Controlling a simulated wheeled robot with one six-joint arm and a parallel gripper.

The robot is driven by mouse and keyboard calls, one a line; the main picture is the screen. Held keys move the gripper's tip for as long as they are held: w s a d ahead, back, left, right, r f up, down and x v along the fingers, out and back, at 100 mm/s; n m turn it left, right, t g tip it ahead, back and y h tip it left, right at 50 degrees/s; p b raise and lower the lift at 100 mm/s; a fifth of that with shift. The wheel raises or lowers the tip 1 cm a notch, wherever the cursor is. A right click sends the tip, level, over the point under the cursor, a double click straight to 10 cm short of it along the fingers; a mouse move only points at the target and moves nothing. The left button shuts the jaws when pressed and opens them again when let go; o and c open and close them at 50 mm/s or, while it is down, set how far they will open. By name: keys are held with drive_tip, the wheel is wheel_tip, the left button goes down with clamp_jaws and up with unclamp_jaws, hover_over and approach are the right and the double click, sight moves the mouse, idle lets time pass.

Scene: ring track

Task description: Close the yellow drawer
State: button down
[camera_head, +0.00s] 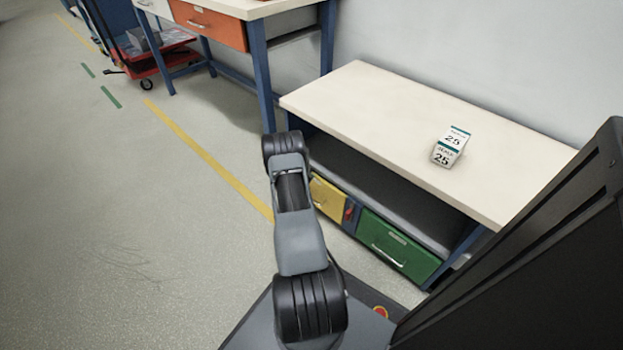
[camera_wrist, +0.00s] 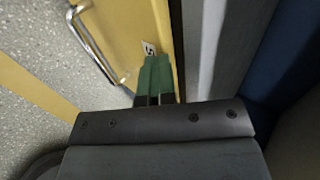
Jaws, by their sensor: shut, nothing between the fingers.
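The yellow drawer (camera_head: 328,201) sits under the cream-topped bench in the head view, left of the green drawer (camera_head: 398,246). My arm covers its left part. Whether it stands out from the bench is hard to tell. In the wrist view the yellow drawer front (camera_wrist: 118,22) fills the top, with its metal handle (camera_wrist: 92,45) at left and a small label near its right edge. My gripper (camera_wrist: 155,62) is shut and empty, its green fingertips at the drawer front near the label. Contact cannot be told. In the head view the gripper is hidden behind my arm.
The bench top (camera_head: 375,112) holds a small white box (camera_head: 449,146). Behind at left stand another bench with an orange drawer (camera_head: 208,24) and a red cart (camera_head: 155,65). The floor on the left, with a yellow line (camera_head: 205,155), is clear.

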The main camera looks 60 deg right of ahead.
drive_tip(key=shift+d+r, duration=0.15)
drive_tip(key=shift+d, duration=0.1)
drive_tip(key=w+a+r+p, duration=0.1)
drive_tip(key=a+r+p, duration=0.4)
drive_tip(key=a, duration=0.6)
drive_tip(key=shift+w+a+r+p, duration=0.35)
drive_tip(key=shift+w+r, duration=0.05)
drive_tip(key=shift+r, duration=0.4)
drive_tip(key=w+a+r+m+y+p, duration=0.1)
drive_tip(key=a+r+m+p, duration=0.35)
drive_tip(key=r, duration=0.75)
drive_tip(key=a+r+m+p, duration=0.4)
drive_tip(key=r+m+p, duration=0.2)
drive_tip(key=r, duration=0.7)
drive_tip(key=w+a+r+m+y+p, duration=0.1)
drive_tip(key=a+r+m+p, duration=0.35)
drive_tip(key=r, duration=0.75)
drive_tip(key=s+a+r+m+t+y+p, duration=0.1)
drive_tip(key=s+a+r+m+y+p, duration=0.1)
drive_tip(key=s+a+r+m+p, duration=0.2)
drive_tip(key=s+a+r+m+t+y+p, duration=0.2)
drive_tip(key=s+a+r+m+p, duration=0.3)
drive_tip(key=a+r+m+p, duration=0.3)
drive_tip(key=s+a+r+m+t+y+p, duration=0.2)
drive_tip(key=a+r+m, duration=0.5)
drive_tip(key=a+r, duration=0.5)
drive_tip(key=shift+s+a+r+y+p, duration=0.25)
drive_tip(key=shift+s+r+y+p, duration=0.9)
drive_tip(key=shift+r, duration=2.35)
